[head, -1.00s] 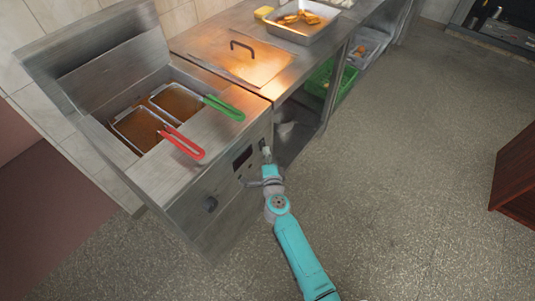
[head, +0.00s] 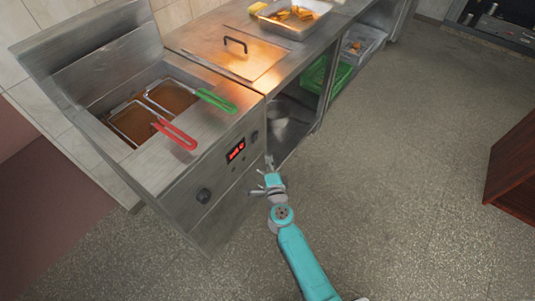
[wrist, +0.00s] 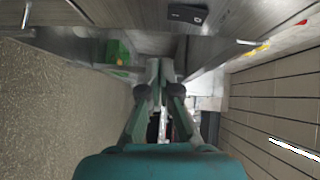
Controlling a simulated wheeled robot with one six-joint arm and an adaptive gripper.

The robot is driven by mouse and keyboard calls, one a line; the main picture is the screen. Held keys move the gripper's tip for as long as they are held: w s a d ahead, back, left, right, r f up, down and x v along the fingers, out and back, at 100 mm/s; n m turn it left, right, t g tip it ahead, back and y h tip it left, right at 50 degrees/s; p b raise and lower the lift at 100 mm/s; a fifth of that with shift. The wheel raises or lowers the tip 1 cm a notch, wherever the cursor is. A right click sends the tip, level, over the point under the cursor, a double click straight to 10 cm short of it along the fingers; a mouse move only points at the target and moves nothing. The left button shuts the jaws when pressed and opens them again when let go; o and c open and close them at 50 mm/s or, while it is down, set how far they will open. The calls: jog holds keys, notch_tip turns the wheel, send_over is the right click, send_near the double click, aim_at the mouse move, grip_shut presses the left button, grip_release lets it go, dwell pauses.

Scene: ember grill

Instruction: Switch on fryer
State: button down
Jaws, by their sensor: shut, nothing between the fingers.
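The steel fryer (head: 180,185) stands at the left in the head view. Its front panel carries a display (head: 236,151) lit with red characters, a dark knob (head: 204,196) lower left and another dark control (head: 254,137) at the upper right. Two fry baskets sit in the wells, one with a red handle (head: 174,134), one with a green handle (head: 216,100). My gripper (head: 269,162) is shut and empty, in front of the panel's right end, apart from the control. In the wrist view the fingers (wrist: 160,70) are together, with a black control (wrist: 187,13) near the top edge.
A steel counter with a lidded section (head: 230,52) adjoins the fryer, with a food tray (head: 294,20) behind. A green crate (head: 322,78) sits on the shelf below. A wooden cabinet (head: 512,170) stands at the right. The speckled floor (head: 400,150) between is clear.

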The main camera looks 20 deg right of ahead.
jog(key=s+a, duration=0.1)
jog(key=s, duration=0.5)
jog(key=shift+f, duration=0.2)
